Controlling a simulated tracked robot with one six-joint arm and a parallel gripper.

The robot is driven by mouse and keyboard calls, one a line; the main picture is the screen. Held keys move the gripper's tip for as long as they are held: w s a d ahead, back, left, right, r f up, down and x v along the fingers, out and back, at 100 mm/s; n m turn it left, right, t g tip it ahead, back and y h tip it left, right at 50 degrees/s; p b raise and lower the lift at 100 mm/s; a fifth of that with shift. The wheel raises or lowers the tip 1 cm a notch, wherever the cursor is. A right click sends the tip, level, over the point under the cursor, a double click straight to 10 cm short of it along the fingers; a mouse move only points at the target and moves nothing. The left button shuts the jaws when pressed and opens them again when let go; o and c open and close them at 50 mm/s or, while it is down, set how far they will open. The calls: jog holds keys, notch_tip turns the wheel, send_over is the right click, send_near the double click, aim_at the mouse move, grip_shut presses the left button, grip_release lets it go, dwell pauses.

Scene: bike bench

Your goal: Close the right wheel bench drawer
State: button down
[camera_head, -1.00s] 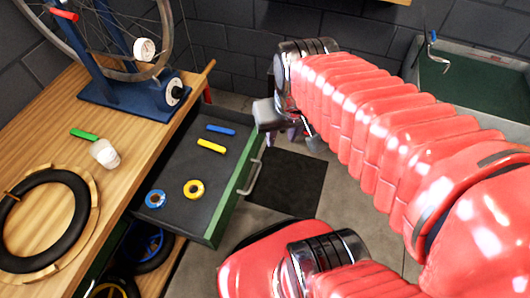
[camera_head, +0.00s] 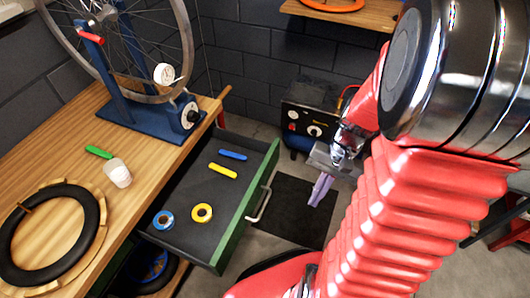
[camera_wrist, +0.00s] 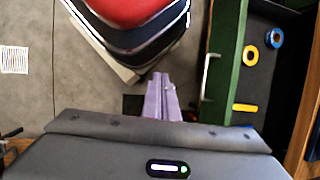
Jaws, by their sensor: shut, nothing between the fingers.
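The wheel bench drawer (camera_head: 187,211) stands pulled out from the wooden bench, with a green front (camera_head: 238,222) and a pale bar handle (camera_head: 260,204). It holds a blue and a yellow tyre lever and a blue and a yellow ring. The drawer also shows at the right of the wrist view (camera_wrist: 222,60), its handle (camera_wrist: 208,75) facing my gripper's side. My gripper (camera_head: 318,190) has pale purple fingers, shut and empty. It is right of the drawer front, apart from the handle. In the wrist view the fingers (camera_wrist: 162,98) are together, left of the drawer.
A wheel truing stand (camera_head: 150,115) is on the bench (camera_head: 90,120), with a black tyre (camera_head: 48,235), a white cup (camera_head: 118,173) and a green lever (camera_head: 99,152). A compressor (camera_head: 305,122) stands by the back wall. A dark mat (camera_head: 290,208) lies on the floor beyond the handle.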

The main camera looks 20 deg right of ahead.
aim_at(267, 176)
notch_tip(267, 176, down, 16)
jog(key=w+d+m+t+y, duration=0.2)
jog(key=m+t+y, duration=0.8)
jog(key=m, duration=0.5)
jog(key=w+d+r+m+t+h, duration=0.1)
jog(key=w+d+r+m+t, duration=0.1)
jog(key=w+d+t, duration=0.2)
jog(key=shift+w+r+m, duration=0.2)
jog(key=shift+w+m, duration=0.15)
jog(key=shift+m, duration=0.05)
jog(key=x, duration=1.3)
jog(key=shift+w+a, duration=0.2)
jog(key=shift+w, duration=0.2)
jog(key=shift+w+a, duration=0.1)
jog(key=shift+w, duration=0.05)
